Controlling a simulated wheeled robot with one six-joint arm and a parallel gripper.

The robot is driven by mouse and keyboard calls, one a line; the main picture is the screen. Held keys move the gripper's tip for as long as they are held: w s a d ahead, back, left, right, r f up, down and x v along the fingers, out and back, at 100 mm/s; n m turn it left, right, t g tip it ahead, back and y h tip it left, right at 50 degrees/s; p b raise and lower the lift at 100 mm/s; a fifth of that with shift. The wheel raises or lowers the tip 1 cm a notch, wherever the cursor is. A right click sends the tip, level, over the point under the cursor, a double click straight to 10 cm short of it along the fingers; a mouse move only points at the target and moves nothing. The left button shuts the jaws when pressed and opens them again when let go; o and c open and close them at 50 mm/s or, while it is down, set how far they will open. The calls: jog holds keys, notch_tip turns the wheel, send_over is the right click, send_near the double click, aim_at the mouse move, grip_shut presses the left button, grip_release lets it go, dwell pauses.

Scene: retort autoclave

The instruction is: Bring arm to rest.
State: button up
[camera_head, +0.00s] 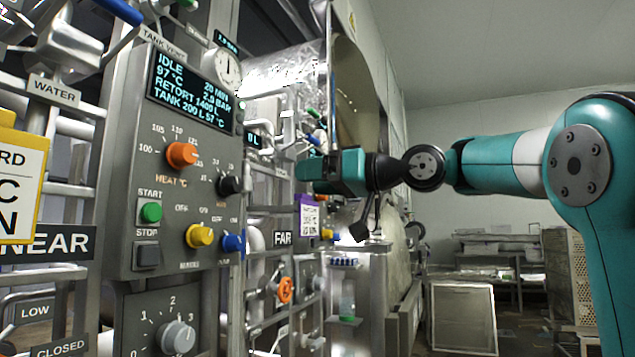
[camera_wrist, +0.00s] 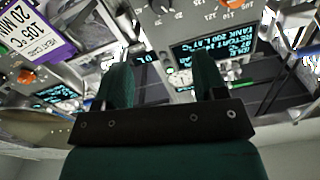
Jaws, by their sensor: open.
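My arm reaches in from the right in the head view, teal with dark joints. My gripper (camera_head: 312,172) points left toward the pipework beside the control panel (camera_head: 125,215). Its fingertips are apart from the panel as far as I can see. In the wrist view my gripper (camera_wrist: 160,80) shows two teal fingers spread apart, with nothing held between them. The wrist view looks upside down at the panels, with a lit display (camera_wrist: 207,45) behind the fingers.
The panel carries a display (camera_head: 190,88), an orange heat knob (camera_head: 182,155), a green start button (camera_head: 151,212) and other knobs. A purple-edged tag (camera_head: 307,215) hangs below my gripper. Tables (camera_head: 497,243) and a crate (camera_head: 569,278) stand back right.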

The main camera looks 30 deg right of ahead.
dwell(0.5)
jog(key=s+a+f+g+h+p, duration=0.1)
jog(key=s+a+f+g+p, duration=0.15)
jog(key=a+f, duration=0.4)
jog(key=s+a+f+g+h+p, duration=0.1)
jog(key=s+a+f+g+p, duration=0.1)
jog(key=a+f+g, duration=0.35)
jog(key=s+a+f+n+g+h+p, duration=0.1)
jog(key=s+a+f+g+h+p, duration=0.2)
jog(key=s+f, duration=1.5)
jog(key=s+g+h, duration=0.1)
jog(key=s+g, duration=0.1)
jog(key=g, duration=0.1)
jog(key=shift+s+f+n+g+p, duration=0.15)
jog(key=shift+s+n+g+p, duration=0.15)
jog(key=shift+s+n+p, duration=0.1)
jog(key=shift+w, duration=0.1)
